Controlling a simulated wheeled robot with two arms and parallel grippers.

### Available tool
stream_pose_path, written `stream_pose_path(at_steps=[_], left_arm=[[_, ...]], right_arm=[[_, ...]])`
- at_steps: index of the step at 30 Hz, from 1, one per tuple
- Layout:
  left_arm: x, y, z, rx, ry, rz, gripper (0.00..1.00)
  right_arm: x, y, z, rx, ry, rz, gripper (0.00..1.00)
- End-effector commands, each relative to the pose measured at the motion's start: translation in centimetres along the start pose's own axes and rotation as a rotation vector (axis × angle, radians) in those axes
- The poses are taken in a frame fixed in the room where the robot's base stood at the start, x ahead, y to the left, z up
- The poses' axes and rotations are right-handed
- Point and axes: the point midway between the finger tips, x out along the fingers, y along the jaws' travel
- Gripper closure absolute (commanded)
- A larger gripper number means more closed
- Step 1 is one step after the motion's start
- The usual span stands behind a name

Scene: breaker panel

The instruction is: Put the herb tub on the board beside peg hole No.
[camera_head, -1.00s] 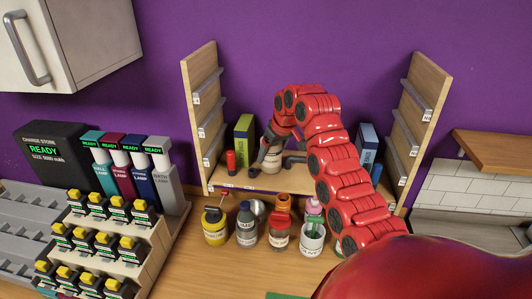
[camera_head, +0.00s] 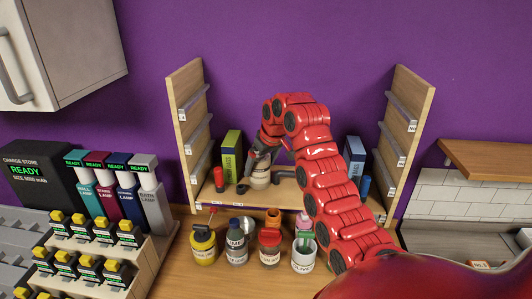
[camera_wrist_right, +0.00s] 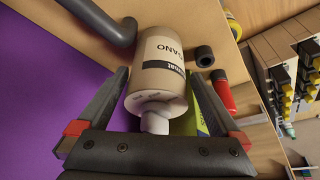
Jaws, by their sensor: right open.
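A cream tub with a dark label band (camera_head: 260,179) stands upright on the wooden shelf board (camera_head: 225,199) at the back. In the right wrist view the tub (camera_wrist_right: 160,75) shows part of a word ending in "SANO" and a small pale knob facing my gripper. My right gripper (camera_head: 260,158) is at the tub, and the arm hides part of the area behind it. In the right wrist view my open fingers (camera_wrist_right: 157,95) lie on either side of the tub; contact cannot be told. My left gripper is not in view. A peg hole cannot be made out.
A red cylinder (camera_head: 219,179), a black round piece (camera_head: 241,188) and a green-yellow box (camera_head: 231,153) stand left of the tub. A grey bent bar (camera_wrist_right: 108,20) is close beside it. Several jars, including a yellow one (camera_head: 203,247), stand in front. A blue box (camera_head: 354,155) is at right.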

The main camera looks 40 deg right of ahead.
Motion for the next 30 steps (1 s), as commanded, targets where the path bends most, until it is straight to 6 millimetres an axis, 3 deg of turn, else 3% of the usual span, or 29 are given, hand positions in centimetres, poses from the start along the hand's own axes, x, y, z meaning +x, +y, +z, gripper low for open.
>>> stream_pose_path(at_steps=[4,15,21,30], left_arm=[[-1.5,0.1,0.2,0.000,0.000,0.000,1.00],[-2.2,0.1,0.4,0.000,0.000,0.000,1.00],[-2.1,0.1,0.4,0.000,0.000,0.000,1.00],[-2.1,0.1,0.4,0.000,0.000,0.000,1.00]], right_arm=[[-3.0,0.2,0.0,-0.002,0.005,0.010,0.00],[-8.4,0.1,-0.1,-0.001,0.003,0.006,0.00],[-9.8,0.1,0.0,0.000,0.002,0.003,0.00],[-9.9,0.0,0.0,-0.001,0.002,0.001,0.00]])
